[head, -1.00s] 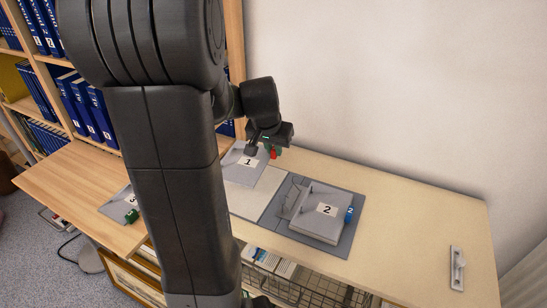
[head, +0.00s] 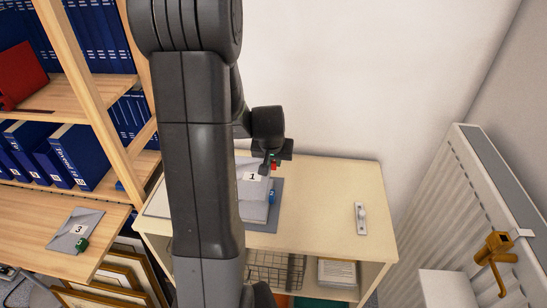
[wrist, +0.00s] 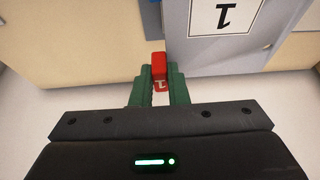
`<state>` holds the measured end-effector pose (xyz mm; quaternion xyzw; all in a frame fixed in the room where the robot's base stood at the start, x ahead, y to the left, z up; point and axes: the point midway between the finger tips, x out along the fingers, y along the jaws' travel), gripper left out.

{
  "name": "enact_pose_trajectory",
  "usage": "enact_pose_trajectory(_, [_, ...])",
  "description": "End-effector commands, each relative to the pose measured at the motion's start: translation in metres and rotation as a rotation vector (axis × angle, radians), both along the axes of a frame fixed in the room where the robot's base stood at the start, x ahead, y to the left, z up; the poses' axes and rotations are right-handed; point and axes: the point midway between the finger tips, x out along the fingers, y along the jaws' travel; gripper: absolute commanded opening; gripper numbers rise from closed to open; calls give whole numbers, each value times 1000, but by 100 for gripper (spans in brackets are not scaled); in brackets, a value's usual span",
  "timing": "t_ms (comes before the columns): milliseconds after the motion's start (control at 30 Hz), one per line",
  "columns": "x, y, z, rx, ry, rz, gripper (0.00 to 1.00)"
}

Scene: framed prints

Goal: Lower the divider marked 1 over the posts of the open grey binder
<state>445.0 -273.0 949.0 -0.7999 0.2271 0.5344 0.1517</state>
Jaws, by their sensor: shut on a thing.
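The grey divider marked 1 (head: 246,186) hangs by its red tab (wrist: 158,68) from my gripper (wrist: 158,90). The green fingers are shut on that tab. The divider also shows in the wrist view (wrist: 210,55), its number upside down. In the head view, my gripper (head: 272,165) and the divider are above the open grey binder (head: 265,227). Divider 2 lies in the binder, its blue tab (head: 272,196) showing at the right. The held divider and my arm hide the posts. I cannot tell the gap between divider and posts.
A grey divider marked 3 (head: 70,236) with a green tab (head: 82,245) lies on the wooden desk at the left. A white handle-like object (head: 361,217) lies on the cabinet top to the right. The top between it and the binder is clear.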

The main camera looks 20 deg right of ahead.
Motion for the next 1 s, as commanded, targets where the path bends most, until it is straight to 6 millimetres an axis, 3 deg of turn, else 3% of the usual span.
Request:
enact_pose_trajectory(367, [0,0,-3,0,1,-2,0])
enact_pose_trajectory(800, [0,0,-41,0,1,-2,0])
enact_pose_trajectory(1000, [0,0,-49,0,1,-2,0])
